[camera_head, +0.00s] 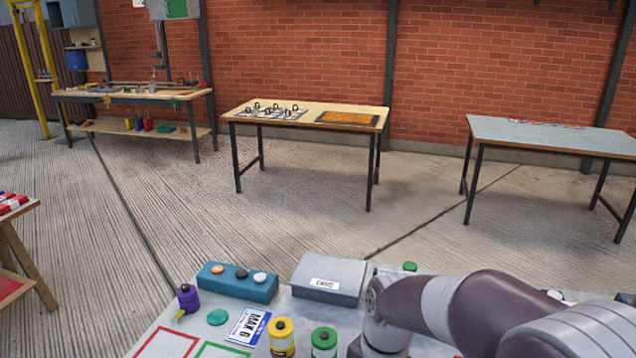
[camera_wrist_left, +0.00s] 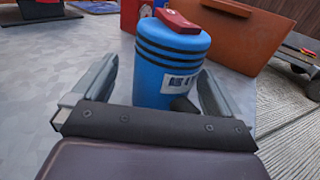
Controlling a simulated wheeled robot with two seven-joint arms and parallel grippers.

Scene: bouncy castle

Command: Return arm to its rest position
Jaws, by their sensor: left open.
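My left gripper (camera_wrist_left: 160,80) shows in the left wrist view. It is open, with one finger on each side of a blue canister (camera_wrist_left: 165,80). The canister has dark bands, a white label and a red piece (camera_wrist_left: 178,22) on top. It stands upright on a grey surface, and I cannot tell whether the fingers touch it. In the head view my right arm (camera_head: 450,305) reaches in from the right over the near table. Its gripper is not in view, and neither is the left arm there.
The near table holds a blue box (camera_head: 238,283), a grey box (camera_head: 328,279), a purple bottle (camera_head: 188,298), a yellow canister (camera_head: 282,337) and a green canister (camera_head: 323,343). An orange bin (camera_wrist_left: 235,35) stands behind the blue canister. Concrete floor (camera_head: 290,215) lies open beyond the near table.

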